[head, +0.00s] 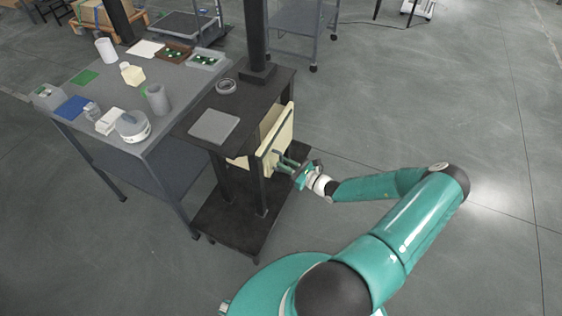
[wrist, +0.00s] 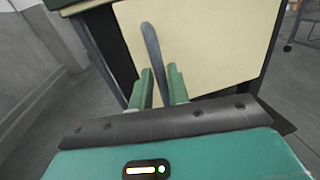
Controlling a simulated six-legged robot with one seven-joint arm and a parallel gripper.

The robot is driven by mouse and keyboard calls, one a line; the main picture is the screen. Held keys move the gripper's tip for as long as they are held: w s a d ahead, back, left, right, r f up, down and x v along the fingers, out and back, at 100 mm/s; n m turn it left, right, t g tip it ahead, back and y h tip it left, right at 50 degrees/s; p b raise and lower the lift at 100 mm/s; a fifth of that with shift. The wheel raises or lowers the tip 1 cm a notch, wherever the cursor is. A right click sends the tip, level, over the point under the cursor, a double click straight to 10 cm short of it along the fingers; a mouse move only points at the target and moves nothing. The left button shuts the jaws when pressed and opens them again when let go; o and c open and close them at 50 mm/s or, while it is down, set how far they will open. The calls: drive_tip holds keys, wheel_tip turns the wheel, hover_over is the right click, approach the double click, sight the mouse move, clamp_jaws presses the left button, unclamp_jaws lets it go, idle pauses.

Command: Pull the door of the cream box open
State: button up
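The cream box (head: 269,119) sits under the black top of a stand, partly hidden by the top and a post. Its door (head: 273,143) is a flat cream panel facing right; it also fills much of the wrist view (wrist: 215,45). The panel seems to stand a little off the box, but I cannot tell how far. A grey bar handle (wrist: 151,45) sticks out from the door. My gripper (head: 284,163) is at the door's face. In the wrist view my green fingers (wrist: 160,82) lie on both sides of the handle, close against it.
The black stand (head: 252,85) carries a grey plate (head: 214,127) and a tape ring (head: 226,86). A grey table (head: 96,68) with several containers adjoins it on the left. The floor to the right is clear.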

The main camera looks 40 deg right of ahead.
drive_tip(key=shift+x, duration=1.05)
clamp_jaws()
drive_tip(key=shift+s+d, duration=0.1)
drive_tip(key=shift+s, duration=0.05)
